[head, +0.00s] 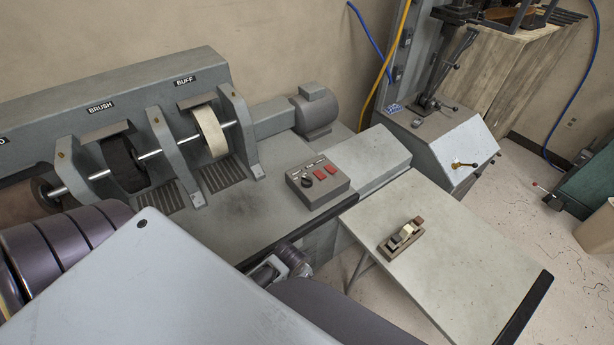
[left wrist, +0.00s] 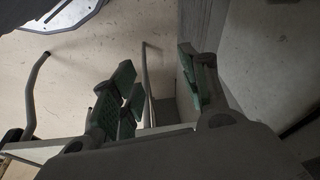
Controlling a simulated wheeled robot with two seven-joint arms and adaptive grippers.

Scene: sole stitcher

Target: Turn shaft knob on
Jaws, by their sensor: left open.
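The grey control box (head: 318,192) sits on the front right of the machine's bench in the head view. Its sloped top carries a dark round knob (head: 306,181) on the left, two red buttons and small light-coloured parts along its back edge; lettering is too small to read. The shaft (head: 150,155) runs through the brush and buff stations behind. My left gripper (left wrist: 155,88) is open and empty in the left wrist view, its green-padded fingers apart, above the floor beside a bench side. The control box is not identifiable in that view. My right gripper is not in view.
A brush wheel (head: 124,163) and a buff wheel (head: 209,130) stand between grey brackets, with a motor (head: 316,110) to their right. A side table (head: 450,250) holds a small block-like tool (head: 402,238). My own arm parts fill the lower left.

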